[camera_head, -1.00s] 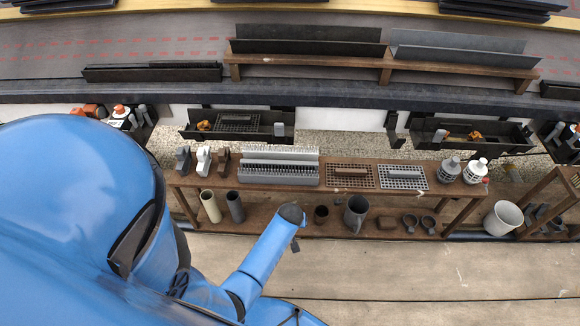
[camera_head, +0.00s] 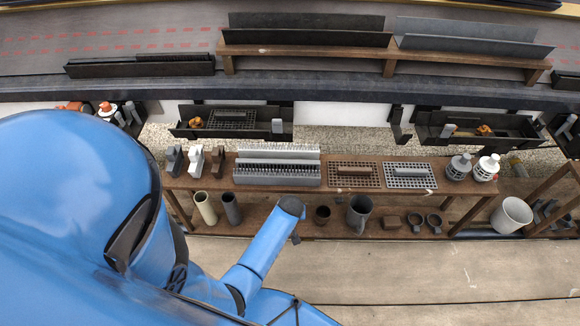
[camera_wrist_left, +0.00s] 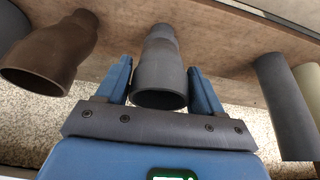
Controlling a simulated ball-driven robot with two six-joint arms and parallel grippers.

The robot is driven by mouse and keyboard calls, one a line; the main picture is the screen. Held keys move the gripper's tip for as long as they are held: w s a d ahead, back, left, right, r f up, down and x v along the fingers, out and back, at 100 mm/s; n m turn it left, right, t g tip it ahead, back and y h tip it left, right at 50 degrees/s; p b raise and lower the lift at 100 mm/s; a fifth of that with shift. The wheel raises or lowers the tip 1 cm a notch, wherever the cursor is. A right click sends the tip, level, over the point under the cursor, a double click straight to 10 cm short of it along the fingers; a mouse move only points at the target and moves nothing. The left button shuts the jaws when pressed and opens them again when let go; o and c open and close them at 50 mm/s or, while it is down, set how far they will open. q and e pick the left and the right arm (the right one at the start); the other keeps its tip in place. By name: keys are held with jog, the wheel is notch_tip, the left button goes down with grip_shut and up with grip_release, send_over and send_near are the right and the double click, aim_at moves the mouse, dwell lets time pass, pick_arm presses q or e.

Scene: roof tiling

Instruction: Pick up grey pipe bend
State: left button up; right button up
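In the left wrist view, the grey pipe bend (camera_wrist_left: 160,68) lies between the fingers of my left gripper (camera_wrist_left: 163,92), its round open mouth facing the gripper. The fingers are spread, one on either side of it; I cannot tell whether either touches it. In the head view, my left arm (camera_head: 268,240) reaches to the lower shelf of the brown bench (camera_head: 335,232) and hides the bend and fingertips. My right gripper is in neither view.
A brown pipe piece (camera_wrist_left: 52,52) lies on one side of the bend. On the other stand a grey pipe (camera_wrist_left: 287,100) and a cream pipe (camera_wrist_left: 309,85). A grey jug-like piece (camera_head: 360,214) stands further right on the lower shelf. The floor in front is clear.

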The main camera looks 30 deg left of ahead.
pick_arm(q)
jog(key=c, duration=0.6)
jog(key=shift+r+p, duration=0.3)
jog(key=shift+p, duration=0.3)
